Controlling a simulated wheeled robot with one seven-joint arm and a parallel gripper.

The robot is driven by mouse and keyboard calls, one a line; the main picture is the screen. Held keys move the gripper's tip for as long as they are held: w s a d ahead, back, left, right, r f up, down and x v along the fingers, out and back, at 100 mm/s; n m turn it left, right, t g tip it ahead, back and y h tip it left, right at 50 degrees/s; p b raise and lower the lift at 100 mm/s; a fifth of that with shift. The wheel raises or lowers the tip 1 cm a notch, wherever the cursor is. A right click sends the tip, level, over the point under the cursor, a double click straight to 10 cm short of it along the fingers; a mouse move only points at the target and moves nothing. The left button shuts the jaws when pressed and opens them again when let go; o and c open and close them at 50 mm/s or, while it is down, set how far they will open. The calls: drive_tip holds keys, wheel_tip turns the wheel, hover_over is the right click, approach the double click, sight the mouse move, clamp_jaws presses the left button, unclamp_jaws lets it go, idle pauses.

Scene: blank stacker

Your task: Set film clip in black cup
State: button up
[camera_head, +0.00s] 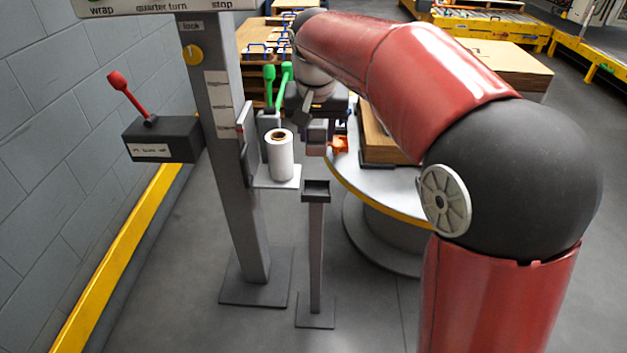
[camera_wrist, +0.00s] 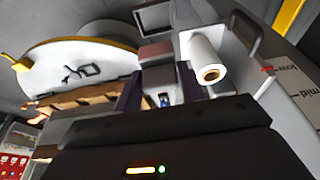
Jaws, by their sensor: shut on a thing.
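My gripper (camera_head: 318,118) is shut on a small block-like clip with a grey body and a dull reddish end (camera_head: 316,149), taken to be the film clip. In the wrist view the clip (camera_wrist: 155,52) shows between my two dark fingers (camera_wrist: 160,84). The black cup (camera_head: 316,186) is a square, open-topped holder on a thin grey post. In the head view the clip hangs above the cup and apart from it. The dark cup (camera_wrist: 155,14) also shows beyond the clip in the wrist view.
A white film roll (camera_head: 281,158) stands on a carriage shelf beside the grey mast (camera_head: 228,150), close left of the clip. The round turntable (camera_head: 400,185) with boxes stands right; an orange piece (camera_head: 339,145) is near its edge. A red-levered box (camera_head: 160,139) is left.

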wheel_tip(320, 180, down, 11)
drive_tip(key=shift+f+b, duration=0.2)
drive_tip(key=shift+b, duration=0.2)
drive_tip(key=shift+f, duration=0.15)
drive_tip(key=o, duration=1)
drive_tip(key=shift+o, duration=0.2)
